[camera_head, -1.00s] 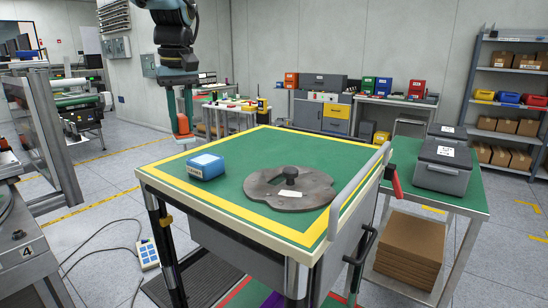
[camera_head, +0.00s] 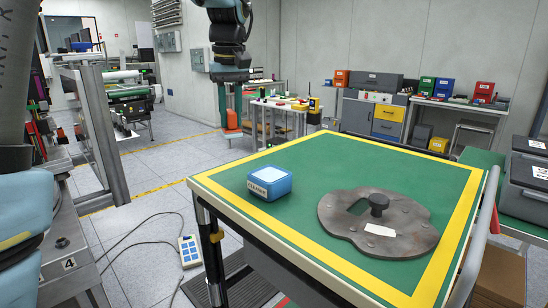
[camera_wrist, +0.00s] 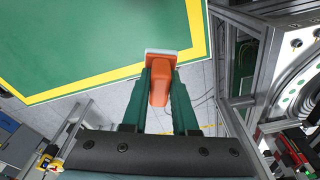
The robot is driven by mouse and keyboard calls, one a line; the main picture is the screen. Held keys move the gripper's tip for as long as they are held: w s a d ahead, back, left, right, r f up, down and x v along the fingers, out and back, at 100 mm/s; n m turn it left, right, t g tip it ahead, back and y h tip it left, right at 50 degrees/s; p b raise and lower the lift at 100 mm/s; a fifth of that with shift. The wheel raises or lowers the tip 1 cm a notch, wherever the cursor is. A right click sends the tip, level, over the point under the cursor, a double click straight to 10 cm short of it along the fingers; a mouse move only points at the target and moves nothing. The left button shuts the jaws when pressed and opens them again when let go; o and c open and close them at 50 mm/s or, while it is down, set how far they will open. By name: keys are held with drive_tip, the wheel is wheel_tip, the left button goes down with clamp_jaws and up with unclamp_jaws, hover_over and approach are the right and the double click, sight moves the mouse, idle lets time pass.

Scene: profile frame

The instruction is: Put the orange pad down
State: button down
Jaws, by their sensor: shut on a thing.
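The orange pad (camera_wrist: 160,82) is held between the two green fingers of my gripper (camera_wrist: 160,72) in the wrist view. Its pale face (camera_wrist: 162,52) is at the end away from the palm and overlaps the table's yellow border in the picture. In the head view my gripper (camera_head: 231,104) hangs down beyond the left back side of the green-topped table (camera_head: 300,215), with the orange pad (camera_head: 232,121) at its tips. The pad is in the air, apart from the tabletop.
On the table are a blue block with a pale top (camera_head: 270,183) and a grey metal plate with a black knob (camera_head: 340,228). The green surface behind and between them is clear. A handrail (camera_head: 478,235) runs along the right edge. A keypad with a cable (camera_head: 189,250) is on the floor.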

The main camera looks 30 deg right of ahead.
wheel_tip(320, 180, down, 10)
drive_tip(key=shift+r+p, duration=0.2)
drive_tip(key=shift+p, duration=0.55)
drive_tip(key=shift+f, duration=0.1)
drive_tip(key=shift+f, duration=0.1)
drive_tip(key=c, duration=0.7)
unclamp_jaws()
